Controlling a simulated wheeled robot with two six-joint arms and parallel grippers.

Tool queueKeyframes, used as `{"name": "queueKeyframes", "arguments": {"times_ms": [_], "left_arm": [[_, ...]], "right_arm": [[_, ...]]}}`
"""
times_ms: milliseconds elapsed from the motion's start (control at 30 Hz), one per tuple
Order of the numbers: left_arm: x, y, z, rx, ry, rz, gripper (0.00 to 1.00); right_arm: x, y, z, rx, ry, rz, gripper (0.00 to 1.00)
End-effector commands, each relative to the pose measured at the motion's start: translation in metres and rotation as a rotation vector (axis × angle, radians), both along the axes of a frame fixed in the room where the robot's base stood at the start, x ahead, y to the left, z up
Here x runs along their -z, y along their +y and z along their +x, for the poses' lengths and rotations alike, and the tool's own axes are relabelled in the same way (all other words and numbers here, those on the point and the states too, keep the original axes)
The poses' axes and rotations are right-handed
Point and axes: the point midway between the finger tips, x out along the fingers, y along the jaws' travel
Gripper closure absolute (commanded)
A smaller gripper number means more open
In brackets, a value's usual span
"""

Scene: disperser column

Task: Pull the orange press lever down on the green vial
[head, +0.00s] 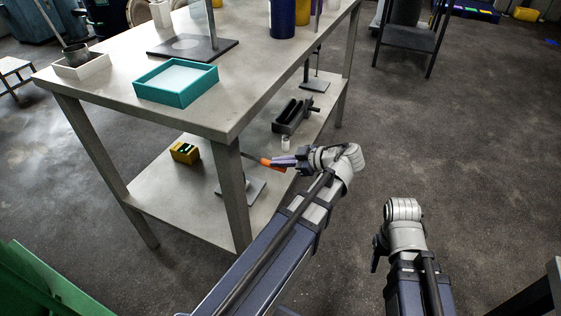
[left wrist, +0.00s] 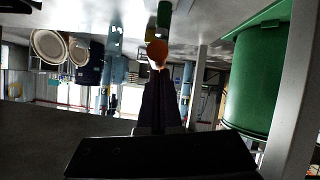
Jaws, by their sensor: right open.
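The orange lever (head: 266,162) shows over the lower shelf, at the tips of my left gripper (head: 276,163). In the left wrist view its round orange end (left wrist: 157,50) sits at the far end of my dark fingers (left wrist: 158,72). The fingers lie close together; I cannot tell whether they grip the lever or only touch it. A small green piece (left wrist: 164,14) shows above the orange end, perhaps the vial. I cannot make out the vial in the head view. My right gripper (head: 377,252) is open, over the floor, away from the table.
The grey table (head: 110,82) has a front leg (head: 233,195) close to the left of my left gripper. The lower shelf holds a yellow block (head: 185,152), a small white jar (head: 285,143) and a black holder (head: 292,116). A teal tray (head: 178,98) sits on top.

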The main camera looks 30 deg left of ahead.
Motion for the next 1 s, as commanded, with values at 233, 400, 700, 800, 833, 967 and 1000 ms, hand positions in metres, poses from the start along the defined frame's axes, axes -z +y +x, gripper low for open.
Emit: {"name": "queueKeyframes", "arguments": {"times_ms": [233,400,700,800,833,967,1000], "left_arm": [[0.019,-0.003,-0.002,-0.008,0.007,-0.075,1.0],[0.02,-0.003,-0.002,-0.008,0.007,-0.075,1.0],[0.013,-0.009,-0.001,-0.005,0.004,-0.07,1.0],[0.002,-0.022,-0.001,-0.001,0.003,-0.06,1.0],[-0.002,-0.027,-0.001,0.001,0.002,-0.056,1.0],[-0.017,-0.047,-0.001,0.006,-0.001,-0.037,1.0],[-0.021,-0.052,-0.001,0.006,-0.003,-0.031,1.0]], "right_arm": [[0.005,0.0,0.0,0.0,0.0,0.0,0.5],[0.005,0.0,0.0,0.0,0.0,0.0,0.5],[0.0,0.0,0.0,-0.001,0.0,0.0,0.5],[-0.009,0.0,0.0,-0.003,0.0,0.0,0.5],[-0.012,0.0,0.0,-0.003,0.0,0.0,0.5],[-0.024,0.0,0.0,-0.006,0.001,0.0,0.5],[-0.027,0.0,0.0,-0.007,0.001,0.0,0.5]]}}
